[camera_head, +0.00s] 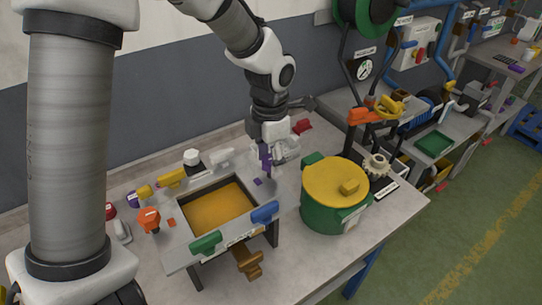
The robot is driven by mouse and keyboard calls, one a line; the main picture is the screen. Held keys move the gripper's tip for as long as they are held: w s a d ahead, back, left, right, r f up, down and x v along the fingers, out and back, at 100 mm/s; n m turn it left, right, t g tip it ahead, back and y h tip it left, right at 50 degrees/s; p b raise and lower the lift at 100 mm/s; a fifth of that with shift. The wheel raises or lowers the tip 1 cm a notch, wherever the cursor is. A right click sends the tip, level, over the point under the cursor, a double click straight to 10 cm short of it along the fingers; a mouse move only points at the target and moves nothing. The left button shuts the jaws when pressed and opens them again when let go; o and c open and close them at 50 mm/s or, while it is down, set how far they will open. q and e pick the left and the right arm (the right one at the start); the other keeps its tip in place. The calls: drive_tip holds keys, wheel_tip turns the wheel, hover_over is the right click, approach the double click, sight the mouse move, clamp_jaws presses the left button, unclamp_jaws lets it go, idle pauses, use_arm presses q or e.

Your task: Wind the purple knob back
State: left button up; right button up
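A small purple part, which looks like the purple knob (265,158), stands at the back right corner of the rail turntable frame (180,239). A smaller purple piece (258,182) lies just below it. My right gripper is not in view.
The frame holds a yellow-orange panel (212,212), with green (205,243) and blue (265,212) blocks in front. A green drum with a yellow lid (335,182) stands close to the right. An orange knob (149,219) is at the left. The front right table corner is bare.

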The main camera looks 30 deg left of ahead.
sight(270, 159)
use_arm(q)
drive_tip(key=shift+r, duration=0.1)
wheel_tip(270, 159, up, 12)
idle(0.5)
idle(0.4)
